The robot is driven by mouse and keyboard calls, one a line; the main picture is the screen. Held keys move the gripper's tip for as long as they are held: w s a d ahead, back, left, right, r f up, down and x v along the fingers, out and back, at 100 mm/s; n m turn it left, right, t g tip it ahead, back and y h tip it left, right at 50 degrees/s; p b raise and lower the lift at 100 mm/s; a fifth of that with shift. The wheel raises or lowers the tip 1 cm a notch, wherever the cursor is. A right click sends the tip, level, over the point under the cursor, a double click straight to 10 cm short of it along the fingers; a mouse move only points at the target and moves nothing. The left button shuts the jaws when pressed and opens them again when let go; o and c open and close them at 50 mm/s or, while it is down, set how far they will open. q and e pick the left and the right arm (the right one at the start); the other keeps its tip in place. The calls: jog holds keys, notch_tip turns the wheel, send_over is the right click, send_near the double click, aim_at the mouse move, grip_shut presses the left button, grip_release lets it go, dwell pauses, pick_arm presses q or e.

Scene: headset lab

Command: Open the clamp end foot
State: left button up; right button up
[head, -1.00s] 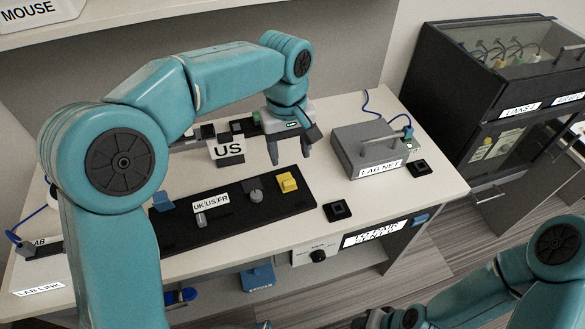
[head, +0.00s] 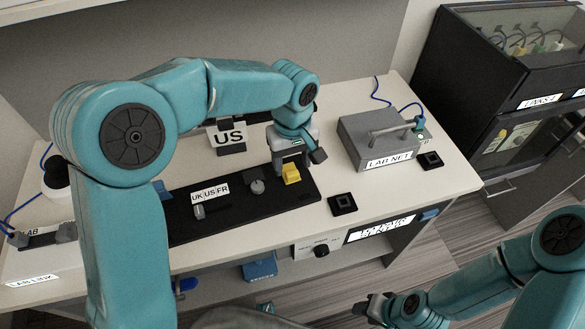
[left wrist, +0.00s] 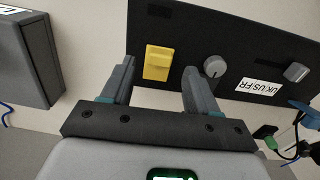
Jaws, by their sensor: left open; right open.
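No part in view is labelled as the clamp end foot, and I cannot tell which one it is. A yellow block (head: 291,174) sits at the right end of the black panel (head: 240,204); it also shows in the left wrist view (left wrist: 158,62). My left gripper (head: 289,162) is open at the block's far side. In the left wrist view its fingers (left wrist: 159,70) point toward the panel, one on each side of the block, with no clear contact. A grey knob (left wrist: 214,67) lies just beyond one finger. My right gripper (head: 374,308) is open and empty, low in front of the table.
The panel also carries a UK/US/FR label (head: 210,192) and a grey slider (head: 199,212). A US sign (head: 229,138) stands behind. A grey LAB NET box (head: 368,140) with a handle and black sockets (head: 343,203) stand to the right. A dark cabinet (head: 470,80) stands beyond the table.

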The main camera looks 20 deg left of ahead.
aim_at(292, 173)
pick_arm(q)
notch_tip(292, 173, down, 3)
jog(key=shift+s, duration=0.1)
jog(key=shift+f, duration=0.2)
jog(key=c, duration=1.1)
jog(key=shift+o, duration=0.2)
jog(key=shift+r+p, duration=0.25)
jog(key=shift+p, duration=0.05)
jog(key=g+h+p, duration=0.1)
jog(key=p, duration=0.1)
jog(key=w+a+r+g+h+p, duration=0.1)
jog(key=p, duration=0.2)
jog(key=g+p, duration=0.1)
jog(key=p, duration=0.2)
jog(key=shift+w+a+r+g+h, duration=0.15)
jog(key=shift+w+r+g+h, duration=0.15)
jog(key=shift+w+r+h, duration=0.1)
jog(key=shift+w+a+g+h+p, duration=0.2)
jog(key=shift+w+g+h+p, duration=0.15)
jog(key=shift+g+p, duration=0.35)
jog(key=shift+w+a+g+h+p, duration=0.3)
jog(key=shift+g+h+p, duration=0.1)
jog(key=shift+g+h, duration=0.25)
